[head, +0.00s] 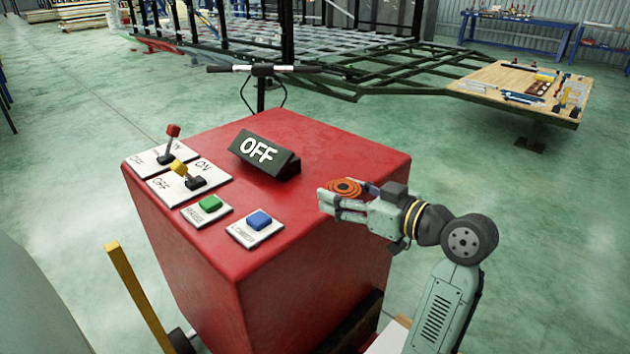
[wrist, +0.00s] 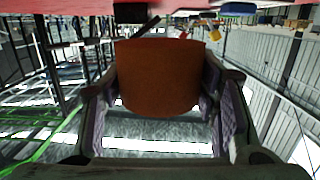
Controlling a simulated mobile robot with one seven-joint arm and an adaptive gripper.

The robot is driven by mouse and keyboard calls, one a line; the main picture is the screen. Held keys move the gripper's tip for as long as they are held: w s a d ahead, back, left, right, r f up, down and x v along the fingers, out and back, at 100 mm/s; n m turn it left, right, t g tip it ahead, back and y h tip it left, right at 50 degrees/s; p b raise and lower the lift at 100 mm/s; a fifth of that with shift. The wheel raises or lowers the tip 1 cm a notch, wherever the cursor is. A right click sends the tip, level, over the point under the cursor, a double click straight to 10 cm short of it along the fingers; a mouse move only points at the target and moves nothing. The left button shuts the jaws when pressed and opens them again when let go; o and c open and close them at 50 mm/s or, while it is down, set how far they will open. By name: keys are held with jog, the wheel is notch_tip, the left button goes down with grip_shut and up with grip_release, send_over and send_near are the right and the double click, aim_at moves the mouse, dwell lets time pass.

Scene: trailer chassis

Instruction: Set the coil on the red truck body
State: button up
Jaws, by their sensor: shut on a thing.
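The orange coil (head: 346,187) is between the fingers of my gripper (head: 343,197) in the head view. In the wrist view the coil (wrist: 160,75) shows as a wide brown-orange cylinder with a finger on each side. My gripper (wrist: 160,95) is shut on it. The red truck body (head: 290,210) is a large box with a flat top. The coil appears over the right part of that top; whether it touches the surface cannot be told. In the wrist view, which is upside down, the red top (wrist: 60,5) shows along the upper edge.
The strip between the sign and my gripper is clear. A wooden board with tools (head: 490,80) lies behind.

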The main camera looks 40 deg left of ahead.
jog(key=w+a+p, duration=0.1)
jog(key=w+a, duration=0.1)
jog(key=a, duration=0.1)
jog(key=w+a, duration=0.2)
jog(key=a, duration=0.2)
jog(key=w+a+f+p, duration=0.1)
jog(key=w+a, duration=0.2)
jog(key=a, duration=0.1)
jog(key=shift+a+p, duration=0.15)
jog(key=shift+p, duration=0.2)
notch_tip(320, 180, down, 3)
jog(key=shift+w+a+f+p, duration=0.15)
jog(key=shift+p, duration=0.4)
jog(key=shift+f, duration=0.25)
jog(key=shift+f, duration=0.2)
jog(key=o, duration=1.3)
jog(key=shift+r, duration=0.1)
